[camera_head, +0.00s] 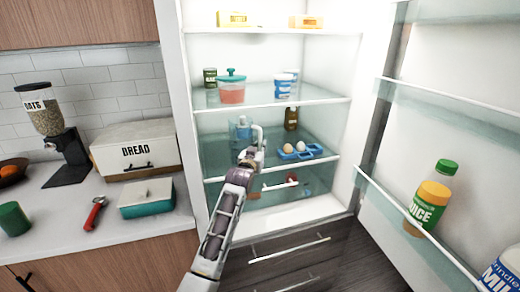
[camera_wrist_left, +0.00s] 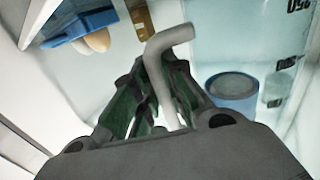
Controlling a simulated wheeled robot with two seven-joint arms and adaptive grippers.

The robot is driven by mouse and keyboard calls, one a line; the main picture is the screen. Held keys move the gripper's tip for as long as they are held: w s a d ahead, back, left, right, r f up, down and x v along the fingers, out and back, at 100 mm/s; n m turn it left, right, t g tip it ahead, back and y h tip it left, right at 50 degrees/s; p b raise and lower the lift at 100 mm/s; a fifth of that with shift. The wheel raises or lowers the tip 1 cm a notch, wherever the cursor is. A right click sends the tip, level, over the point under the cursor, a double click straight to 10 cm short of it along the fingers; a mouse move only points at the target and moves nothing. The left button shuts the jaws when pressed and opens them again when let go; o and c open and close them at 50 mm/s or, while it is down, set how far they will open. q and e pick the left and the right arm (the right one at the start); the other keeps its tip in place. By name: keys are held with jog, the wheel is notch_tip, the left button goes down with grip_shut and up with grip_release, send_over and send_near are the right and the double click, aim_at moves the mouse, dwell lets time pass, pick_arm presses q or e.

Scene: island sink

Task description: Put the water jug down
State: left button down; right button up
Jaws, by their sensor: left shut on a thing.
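The water jug (camera_head: 240,130) is a clear, bluish vessel with a pale curved handle, on or just above the middle glass shelf of the open fridge. My left gripper (camera_head: 250,157) reaches into the fridge and is shut on the jug's pale handle. In the left wrist view the bent handle (camera_wrist_left: 168,42) rises between the fingers of my left gripper (camera_wrist_left: 158,95). Whether the jug's base touches the shelf cannot be told. My right gripper is not in view.
A blue egg tray (camera_head: 300,151) and a dark bottle (camera_head: 291,118) stand right of the jug. A red-filled pot (camera_head: 231,88) and blue-white cups (camera_head: 283,87) stand on the shelf above. The open fridge door (camera_head: 450,130) holds a juice bottle (camera_head: 428,205) at the right.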

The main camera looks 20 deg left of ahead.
pick_arm(q)
jog(key=c, duration=1.5)
grip_release()
jog(key=shift+f, duration=0.1)
jog(key=shift+s, duration=0.1)
jog(key=shift+s, duration=5.9)
